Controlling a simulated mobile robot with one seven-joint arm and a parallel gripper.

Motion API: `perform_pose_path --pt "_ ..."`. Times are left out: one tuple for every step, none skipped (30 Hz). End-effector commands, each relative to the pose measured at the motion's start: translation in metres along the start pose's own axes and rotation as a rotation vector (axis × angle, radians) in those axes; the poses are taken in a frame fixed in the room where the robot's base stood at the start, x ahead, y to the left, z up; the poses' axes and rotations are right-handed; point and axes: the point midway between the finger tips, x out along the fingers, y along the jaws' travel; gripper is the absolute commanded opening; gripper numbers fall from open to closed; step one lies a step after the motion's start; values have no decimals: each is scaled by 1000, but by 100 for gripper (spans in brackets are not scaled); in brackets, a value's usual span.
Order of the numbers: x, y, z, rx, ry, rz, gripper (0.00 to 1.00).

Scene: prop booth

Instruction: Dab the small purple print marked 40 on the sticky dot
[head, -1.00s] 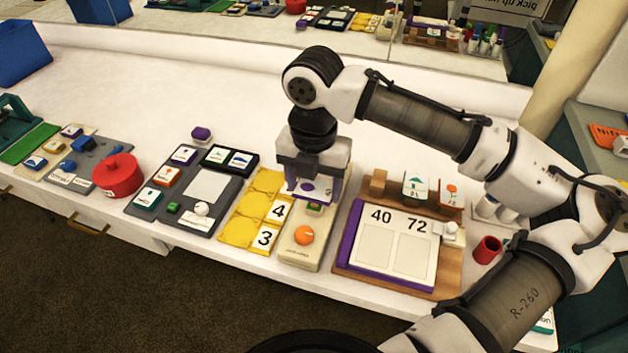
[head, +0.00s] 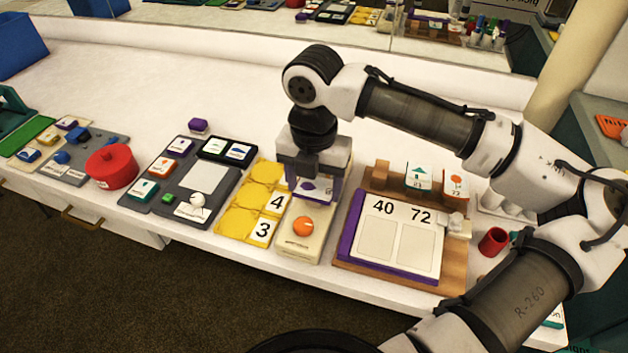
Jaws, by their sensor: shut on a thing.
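My gripper (head: 316,192) points down over the back end of a cream board (head: 297,250) and is shut on a small white print with a purple mark (head: 314,184). Its number cannot be read. The print sits low at the board, between the fingers. I cannot tell whether it touches the board. The sticky dot is not clearly visible; the spot under the print is hidden.
To the right, a purple-edged card marked 40 and 72 (head: 400,220) lies on a wooden board (head: 451,281) with two standing prints behind. Yellow trays (head: 237,221) with tiles 4 and 3 are close on the left. A red cup (head: 493,241) stands at right.

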Motion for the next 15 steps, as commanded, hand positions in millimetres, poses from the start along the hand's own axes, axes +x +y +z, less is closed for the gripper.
perform_pose_path --pt "0 0 0 0 0 0 43" --pt "0 0 0 0 0 0 43" --pt "0 0 0 0 0 0 43" --pt "1 0 0 0 0 0 43" --pt "1 0 0 0 0 0 43" --pt "1 0 0 0 0 0 43" --pt "2 0 0 0 0 0 43" --pt "2 0 0 0 0 0 43" --pt "3 0 0 0 0 0 43" --pt "3 0 0 0 0 0 43" --pt "4 0 0 0 0 0 43" --pt "4 0 0 0 0 1 43" --pt "4 0 0 0 0 1 43" --pt "5 0 0 0 0 1 43" --pt "5 0 0 0 0 1 43"
